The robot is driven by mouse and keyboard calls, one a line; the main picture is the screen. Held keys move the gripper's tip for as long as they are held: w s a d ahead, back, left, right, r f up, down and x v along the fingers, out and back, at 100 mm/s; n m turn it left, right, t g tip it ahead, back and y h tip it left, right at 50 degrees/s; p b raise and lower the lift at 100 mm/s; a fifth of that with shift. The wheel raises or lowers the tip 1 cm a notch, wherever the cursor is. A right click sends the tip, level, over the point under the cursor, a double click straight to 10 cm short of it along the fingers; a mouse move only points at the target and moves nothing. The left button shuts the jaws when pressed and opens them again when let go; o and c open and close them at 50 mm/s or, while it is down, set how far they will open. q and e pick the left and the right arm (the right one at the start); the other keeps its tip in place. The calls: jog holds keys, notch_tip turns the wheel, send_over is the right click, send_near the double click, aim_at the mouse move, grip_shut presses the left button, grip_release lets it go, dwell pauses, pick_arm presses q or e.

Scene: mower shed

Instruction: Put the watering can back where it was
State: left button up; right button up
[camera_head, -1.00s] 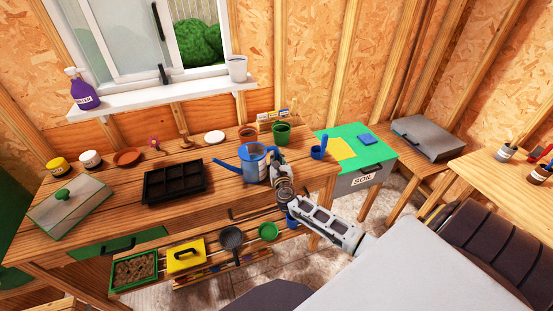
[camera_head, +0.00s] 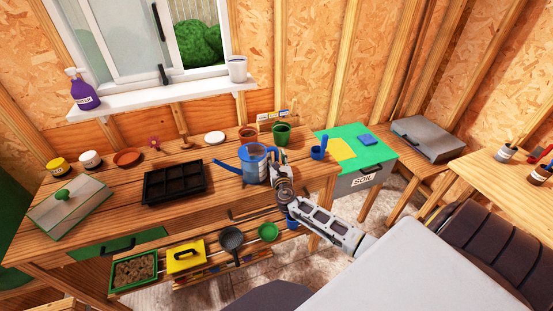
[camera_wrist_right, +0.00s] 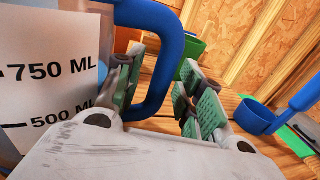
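The watering can (camera_head: 254,167), clear-bodied with blue trim, stands upright on the wooden workbench (camera_head: 225,190), its spout pointing left. My right gripper (camera_head: 280,160) is at its right side, by the handle. In the right wrist view, the can's marked wall (camera_wrist_right: 48,85) fills the left, and the blue handle (camera_wrist_right: 175,55) passes between the fingers of the gripper (camera_wrist_right: 158,100). The fingers are apart; one sits inside the handle loop, the other outside with a visible gap. My left gripper is not in view.
A green pot (camera_head: 281,133) and a terracotta pot (camera_head: 247,133) stand behind the can. A blue scoop or cup (camera_head: 317,153) is to its right. A black seed tray (camera_head: 174,182) lies to the left. A green-topped soil bin (camera_head: 362,160) stands right of the bench.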

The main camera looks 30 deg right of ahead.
jog(key=shift+r, duration=0.15)
jog(key=v, duration=1.2)
jog(key=shift+b, duration=0.35)
dwell(3.1)
